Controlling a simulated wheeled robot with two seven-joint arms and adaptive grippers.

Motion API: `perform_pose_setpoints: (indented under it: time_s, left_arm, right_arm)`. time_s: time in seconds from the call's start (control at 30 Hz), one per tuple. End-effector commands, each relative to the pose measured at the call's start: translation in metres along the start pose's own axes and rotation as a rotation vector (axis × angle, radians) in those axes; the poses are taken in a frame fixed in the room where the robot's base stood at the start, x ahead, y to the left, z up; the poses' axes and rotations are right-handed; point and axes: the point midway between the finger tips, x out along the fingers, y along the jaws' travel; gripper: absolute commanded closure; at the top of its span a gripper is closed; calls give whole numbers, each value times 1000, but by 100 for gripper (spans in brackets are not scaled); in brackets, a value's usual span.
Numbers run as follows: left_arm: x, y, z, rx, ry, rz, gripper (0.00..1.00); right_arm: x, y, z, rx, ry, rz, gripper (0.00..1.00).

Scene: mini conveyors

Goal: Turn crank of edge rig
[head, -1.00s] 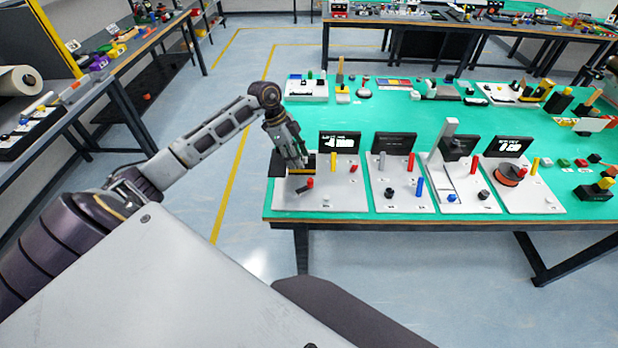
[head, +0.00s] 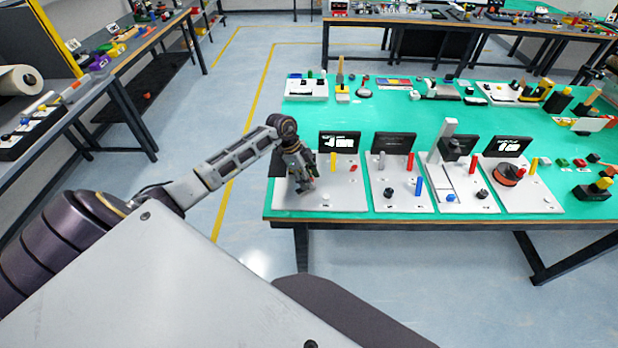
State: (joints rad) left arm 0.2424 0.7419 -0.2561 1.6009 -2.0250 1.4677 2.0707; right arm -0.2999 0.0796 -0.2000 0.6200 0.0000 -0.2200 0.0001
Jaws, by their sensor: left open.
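The leftmost rig on the green table is a pale board (head: 345,198) with a small black screen (head: 340,142) at its back. A yellow peg (head: 333,161) and a red piece (head: 353,169) stand on it. My left gripper (head: 304,184) is open, pointing down over the left part of this board. The gripper covers the spot of the red-knobbed crank, so the crank is mostly hidden. I cannot tell whether the fingers touch it. My right gripper is not in view.
More devices line the table's back. The green strip (head: 395,115) between rows is mostly clear.

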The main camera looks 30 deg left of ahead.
Motion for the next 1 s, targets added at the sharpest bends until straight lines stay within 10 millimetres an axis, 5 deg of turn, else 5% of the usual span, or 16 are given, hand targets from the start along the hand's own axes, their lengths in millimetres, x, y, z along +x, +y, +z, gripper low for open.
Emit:
perform_pose_setpoints:
  time_s: [0.23, 0.57, 1.0]
  left_arm:
    - [0, 0, 0, 0, 0, 0, 58]
    - [0, 0, 0, 0, -1, 0, 100]
    - [0, 0, -1, 51, -2, 20, 100]
  right_arm:
    - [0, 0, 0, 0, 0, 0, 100]
    - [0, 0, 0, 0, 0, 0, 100]
    - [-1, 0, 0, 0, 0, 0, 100]
